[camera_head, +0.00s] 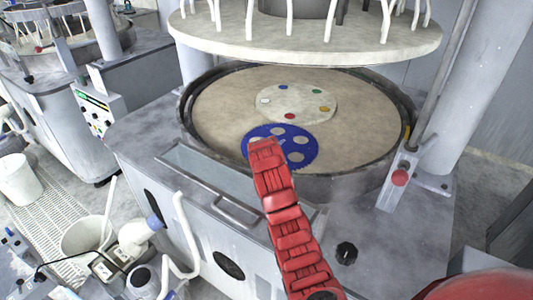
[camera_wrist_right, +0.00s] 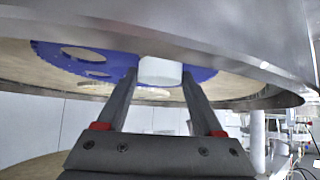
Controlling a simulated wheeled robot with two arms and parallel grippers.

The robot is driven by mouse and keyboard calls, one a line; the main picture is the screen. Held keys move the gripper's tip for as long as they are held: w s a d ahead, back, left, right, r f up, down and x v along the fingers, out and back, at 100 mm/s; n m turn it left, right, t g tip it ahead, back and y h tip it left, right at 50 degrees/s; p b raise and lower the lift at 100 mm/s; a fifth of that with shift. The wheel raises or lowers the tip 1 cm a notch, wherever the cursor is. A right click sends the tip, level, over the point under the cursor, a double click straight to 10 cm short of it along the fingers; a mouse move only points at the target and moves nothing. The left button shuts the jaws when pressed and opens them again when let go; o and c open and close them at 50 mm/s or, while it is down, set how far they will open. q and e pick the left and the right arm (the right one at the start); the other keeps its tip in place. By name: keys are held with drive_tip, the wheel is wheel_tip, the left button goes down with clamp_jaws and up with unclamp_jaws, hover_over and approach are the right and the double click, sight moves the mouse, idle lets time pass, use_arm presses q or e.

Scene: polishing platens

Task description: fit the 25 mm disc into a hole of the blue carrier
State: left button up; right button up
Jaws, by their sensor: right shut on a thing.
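The blue carrier (camera_head: 309,149) lies on the round tan platen (camera_head: 220,110), near its front rim. It has several round holes and a toothed edge. The near left part of it is hidden behind my red right arm in the head view. It also shows behind the fingers in the right wrist view (camera_wrist_right: 205,74). My right gripper (camera_wrist_right: 160,73) is shut on a white disc (camera_wrist_right: 161,70), held between its fingertips in front of the carrier. I cannot tell whether the disc touches the carrier or is over a hole. My left gripper is not in view.
A cream carrier (camera_head: 296,103) with coloured spots lies behind the blue one. A large upper plate (camera_head: 310,50) with white tubes hangs above the platen. A raised metal rim (camera_head: 350,184) surrounds it. A red-button post (camera_head: 400,178) stands at right, and white buckets (camera_head: 85,237) stand at left.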

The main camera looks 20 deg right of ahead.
drive_tip(key=o, duration=1.3)
drive_tip(key=shift+f, duration=0.15)
